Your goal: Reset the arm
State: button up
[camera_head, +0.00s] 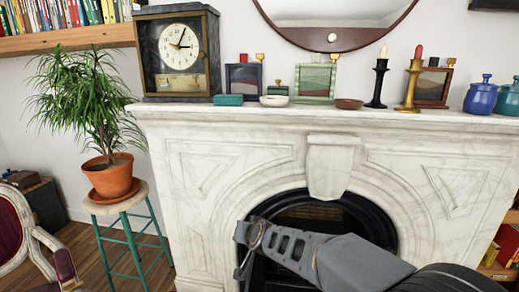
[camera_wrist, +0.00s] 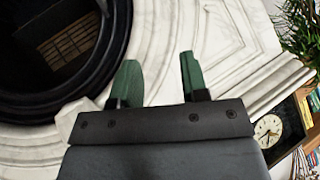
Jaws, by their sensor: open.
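My arm (camera_head: 345,262) reaches in from the lower right of the head view, in front of the dark fireplace opening. My gripper (camera_wrist: 158,66) is open in the wrist view, its two green fingers apart with nothing between them. The white marble of the fireplace (camera_wrist: 215,25) lies beyond the fingers. In the head view the gripper end of the arm is at the left of the opening, below the mantel (camera_head: 240,115), and its fingers are hard to make out.
A clock (camera_head: 180,50), small frames, candlesticks (camera_head: 411,85) and blue and green jars (camera_head: 481,97) stand on the mantel. A potted plant (camera_head: 108,178) stands on a green-legged stool (camera_head: 118,205) at left. A chair (camera_head: 25,245) is at the lower left. Floor shows between them.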

jog(key=s+d+r+g+h+p, duration=0.2)
jog(key=s+d+r+p, duration=0.3)
jog(key=s+d, duration=0.5)
jog(key=s+d+r+n+g+h+p, duration=0.1)
jog(key=s+d+r+g+p, duration=0.3)
jog(key=s+d, duration=0.6)
jog(key=shift+s+r+h+p, duration=0.6)
jog(key=shift+s+r+h, duration=0.25)
jog(key=shift+s, duration=0.1)
jog(key=shift+d, duration=0.2)
